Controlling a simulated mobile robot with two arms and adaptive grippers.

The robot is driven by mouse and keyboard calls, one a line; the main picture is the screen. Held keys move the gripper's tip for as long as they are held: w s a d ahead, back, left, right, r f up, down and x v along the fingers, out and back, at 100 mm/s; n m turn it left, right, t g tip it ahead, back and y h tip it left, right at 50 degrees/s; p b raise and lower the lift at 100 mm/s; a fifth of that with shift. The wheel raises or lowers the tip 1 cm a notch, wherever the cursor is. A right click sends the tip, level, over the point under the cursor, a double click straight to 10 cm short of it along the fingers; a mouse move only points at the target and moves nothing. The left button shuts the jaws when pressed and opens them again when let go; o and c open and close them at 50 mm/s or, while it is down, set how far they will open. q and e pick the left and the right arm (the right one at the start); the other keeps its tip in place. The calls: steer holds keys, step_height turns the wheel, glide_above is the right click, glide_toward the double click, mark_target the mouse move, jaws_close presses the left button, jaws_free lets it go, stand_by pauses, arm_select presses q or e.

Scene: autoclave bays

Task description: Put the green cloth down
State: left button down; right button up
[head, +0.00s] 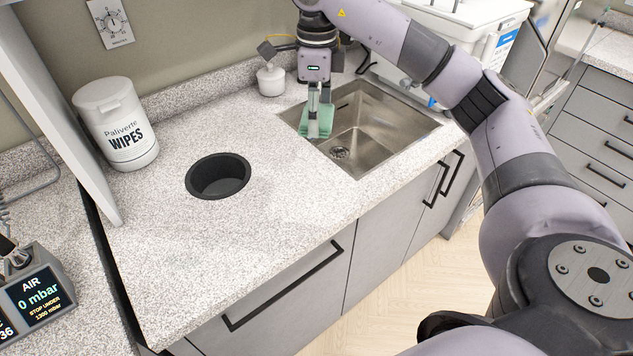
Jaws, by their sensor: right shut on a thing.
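The green cloth (317,124) hangs folded below my right gripper (319,101), at the left edge of the steel sink (376,122). My right gripper points down and is shut on the cloth. The cloth's lower end is over or close to the sink's left rim; I cannot tell whether it touches it. My left gripper is not in the head view.
A white wipes tub (115,124) stands at the back left of the speckled counter (235,265). A round black opening (217,176) is set in the counter. The front counter is clear.

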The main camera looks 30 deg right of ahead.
steer(key=p, duration=0.1)
glide_above(316, 186)
step_height(316, 186, down, 12)
steer(key=shift+s+f, duration=0.1)
steer(key=shift+f, duration=0.15)
step_height(316, 186, down, 5)
steer(key=shift+r+p, duration=0.15)
steer(key=shift+p, duration=0.35)
steer(key=shift+f, duration=0.4)
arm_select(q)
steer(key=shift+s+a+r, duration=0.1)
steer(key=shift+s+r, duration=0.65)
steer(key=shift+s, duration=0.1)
arm_select(e)
steer(key=shift+f, duration=0.1)
steer(key=o, duration=1.1)
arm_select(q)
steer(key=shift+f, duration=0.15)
